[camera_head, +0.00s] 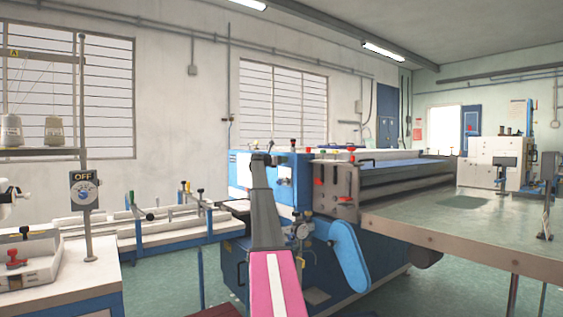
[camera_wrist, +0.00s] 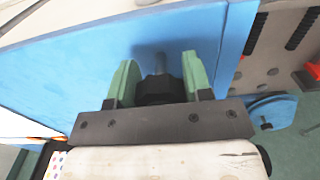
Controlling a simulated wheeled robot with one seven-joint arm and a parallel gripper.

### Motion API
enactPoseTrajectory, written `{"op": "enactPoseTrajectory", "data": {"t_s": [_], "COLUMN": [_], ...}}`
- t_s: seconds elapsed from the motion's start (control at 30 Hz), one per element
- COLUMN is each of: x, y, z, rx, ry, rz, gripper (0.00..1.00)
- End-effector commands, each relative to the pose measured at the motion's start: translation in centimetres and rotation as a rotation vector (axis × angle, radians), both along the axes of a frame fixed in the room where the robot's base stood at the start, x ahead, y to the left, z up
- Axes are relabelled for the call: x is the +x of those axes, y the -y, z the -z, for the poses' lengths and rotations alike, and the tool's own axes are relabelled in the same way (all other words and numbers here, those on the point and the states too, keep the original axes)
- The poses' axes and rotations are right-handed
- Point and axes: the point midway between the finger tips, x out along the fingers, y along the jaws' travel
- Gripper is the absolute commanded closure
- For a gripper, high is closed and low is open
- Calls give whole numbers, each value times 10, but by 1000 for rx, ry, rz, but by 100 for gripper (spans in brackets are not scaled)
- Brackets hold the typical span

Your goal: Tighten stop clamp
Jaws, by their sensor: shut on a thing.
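In the wrist view a black ribbed knob (camera_wrist: 160,88) with a short grey stem stands against a blue machine panel (camera_wrist: 100,58). It appears to be the stop clamp's knob. My gripper (camera_wrist: 161,80) has its two green fingers on either side of the knob and is shut on it. The dark bar at the base of the fingers hides the knob's near end. In the head view my arm reaches up to the blue machine (camera_head: 238,172), and the gripper and knob cannot be made out there.
A grey bracket with red knobs (camera_head: 335,185) is close to the right of my arm. A worktable (camera_head: 470,225) extends at right. A low bench with clamps (camera_head: 170,225) and an OFF dial sign (camera_head: 84,190) are at left.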

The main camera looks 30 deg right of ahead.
Motion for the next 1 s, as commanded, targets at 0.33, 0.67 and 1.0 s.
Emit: {"op": "enactPoseTrajectory", "data": {"t_s": [0.33,0.67,1.0], "x": [-1,-3,-4], "y": [0,0,0], "z": [0,0,2], "rx": [10,33,59], "ry": [129,418,739], "rz": [1,2,1], "gripper": [78,78,78]}}
